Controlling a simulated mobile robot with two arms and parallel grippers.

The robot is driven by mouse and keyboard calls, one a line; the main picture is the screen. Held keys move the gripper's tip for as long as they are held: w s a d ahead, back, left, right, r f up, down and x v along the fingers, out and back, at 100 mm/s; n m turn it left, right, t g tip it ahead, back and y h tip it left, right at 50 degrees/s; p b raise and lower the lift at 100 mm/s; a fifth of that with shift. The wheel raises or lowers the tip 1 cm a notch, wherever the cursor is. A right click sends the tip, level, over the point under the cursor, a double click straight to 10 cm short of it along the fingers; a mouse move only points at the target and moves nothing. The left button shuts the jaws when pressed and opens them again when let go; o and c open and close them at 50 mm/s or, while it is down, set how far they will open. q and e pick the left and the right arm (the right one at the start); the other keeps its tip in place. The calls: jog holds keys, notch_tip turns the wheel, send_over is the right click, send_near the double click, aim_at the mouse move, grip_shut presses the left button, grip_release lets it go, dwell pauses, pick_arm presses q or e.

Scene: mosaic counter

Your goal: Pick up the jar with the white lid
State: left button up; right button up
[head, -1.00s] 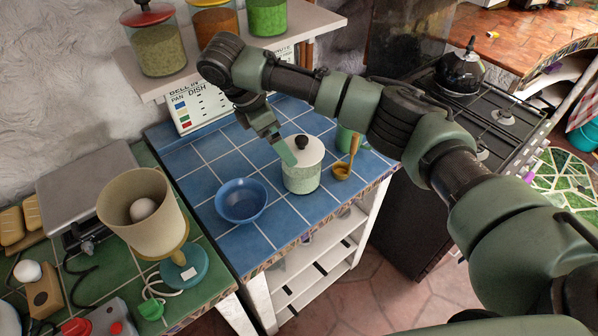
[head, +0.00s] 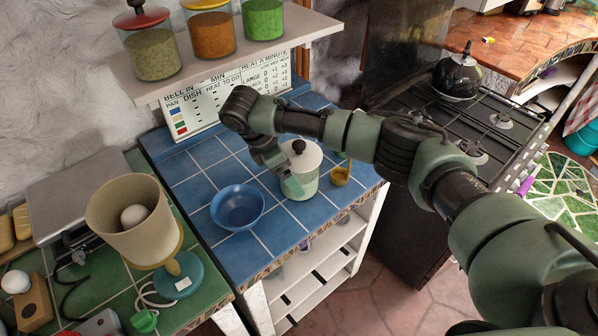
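The jar with the white lid (head: 309,181) stands upright on the blue tiled counter (head: 190,172). It has a pale green speckled body and a black knob on top. My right arm reaches in from the right, over the counter behind the jar. My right gripper (head: 291,186) is low at the jar's left side, its visible finger overlapping the jar's body. Contact, the far finger and the gap between the fingers cannot be made out. My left gripper is not in view.
A blue bowl (head: 237,206) sits just left of the jar, and a small yellow-brown scoop (head: 341,176) is just right of it. A shelf (head: 290,40) with several glass jars hangs above the back. A black stove (head: 480,130) is at right.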

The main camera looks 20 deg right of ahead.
jog(key=shift+d+f, duration=0.2)
jog(key=shift+f, duration=0.2)
jog(key=c, duration=1.6)
jog(key=shift+w+r, duration=0.1)
jog(key=shift+c, duration=0.5)
jog(key=shift+r, duration=0.1)
